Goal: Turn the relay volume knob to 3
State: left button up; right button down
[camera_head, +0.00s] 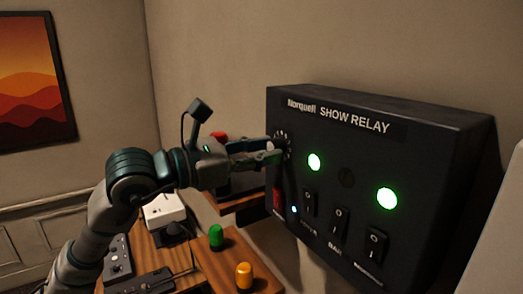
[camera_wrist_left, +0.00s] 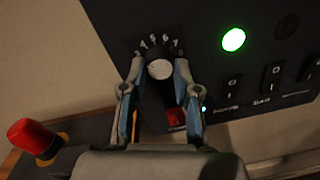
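The relay volume knob (camera_wrist_left: 159,68) has a pale round cap and sits at the upper left of the dark Show Relay box (camera_head: 300,122). White numbers arc around its top in the left wrist view; its pointer cannot be made out. My left gripper (camera_head: 280,151) reaches the knob from the left in the head view. In the left wrist view the fingertips of my left gripper (camera_wrist_left: 159,70) stand on either side of the knob, very close to it. Whether they press on it cannot be told. My right gripper is not in view.
The box has two lit green lamps (camera_head: 314,161) (camera_head: 387,198), several black rocker switches (camera_head: 340,222) and a red switch (camera_wrist_left: 176,117) below the knob. A red button (camera_wrist_left: 34,138), a green button (camera_head: 216,237) and an orange button (camera_head: 244,275) stand on the wooden desk side.

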pick_arm(q)
jog(key=shift+f+n+b, duration=0.1)
jog(key=shift+n+b, duration=0.5)
jog(key=shift+b, duration=0.1)
grip_shut()
jog(key=o, duration=1)
grip_release()
jog(key=shift+w, duration=0.1)
jog(key=shift+a, duration=0.1)
jog(key=v, duration=1.2)
jog(key=shift+d, duration=0.25)
